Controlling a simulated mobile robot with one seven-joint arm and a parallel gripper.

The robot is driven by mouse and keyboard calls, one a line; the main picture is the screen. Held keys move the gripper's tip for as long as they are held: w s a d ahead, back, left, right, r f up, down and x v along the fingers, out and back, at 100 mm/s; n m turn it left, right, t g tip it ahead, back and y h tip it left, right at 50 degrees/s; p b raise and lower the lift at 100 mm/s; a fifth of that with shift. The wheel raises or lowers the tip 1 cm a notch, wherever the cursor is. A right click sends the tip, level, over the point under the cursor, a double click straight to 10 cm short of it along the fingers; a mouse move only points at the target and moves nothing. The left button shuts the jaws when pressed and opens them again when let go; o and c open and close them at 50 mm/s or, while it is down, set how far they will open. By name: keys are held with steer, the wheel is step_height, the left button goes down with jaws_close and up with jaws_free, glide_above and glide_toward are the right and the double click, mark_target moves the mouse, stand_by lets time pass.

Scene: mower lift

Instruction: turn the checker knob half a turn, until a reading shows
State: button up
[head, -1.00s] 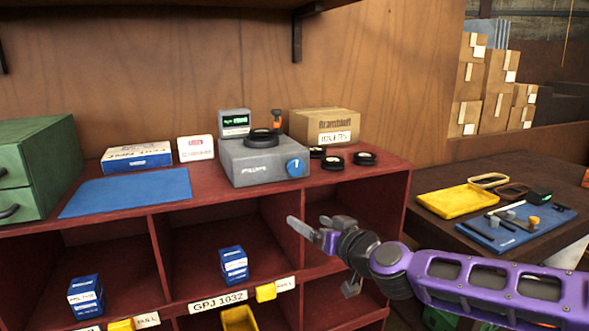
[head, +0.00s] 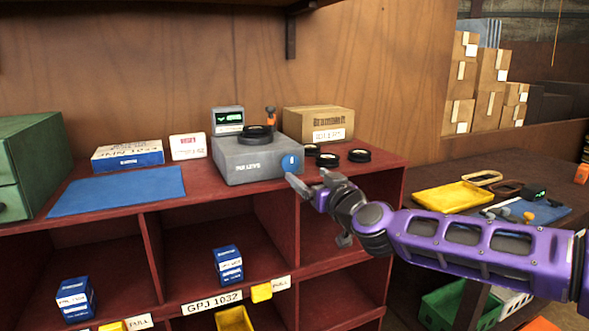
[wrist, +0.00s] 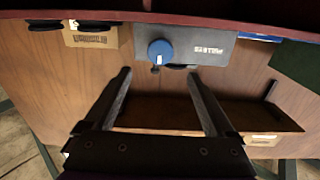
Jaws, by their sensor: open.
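The checker (head: 248,160) is a grey box on top of the red shelf unit, with a black round part on top and a small display (head: 228,118) lit green behind it. Its blue knob (head: 290,162) sits on the front face at the right, with a white mark pointing about straight up. In the wrist view the knob (wrist: 160,51) lies ahead of the fingers, near the middle. My gripper (head: 308,182) is open and empty, just in front of and slightly below the knob. The fingers (wrist: 158,82) spread to either side and appear apart from the knob. The display's text is too small to read.
Black rings (head: 328,159) lie right of the checker, before a cardboard box (head: 319,123). A blue mat (head: 118,190) and small boxes are at left. Blue boxes (head: 228,265) stand in the cubbies below. A side table with a yellow tray (head: 453,198) is at right.

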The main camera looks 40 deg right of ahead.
mark_target(291, 163)
steer(key=x, duration=0.8)
steer(key=shift+w+b, duration=0.3)
steer(key=shift+b, duration=0.05)
steer(key=c, duration=1.4)
steer(key=shift+o, duration=0.2)
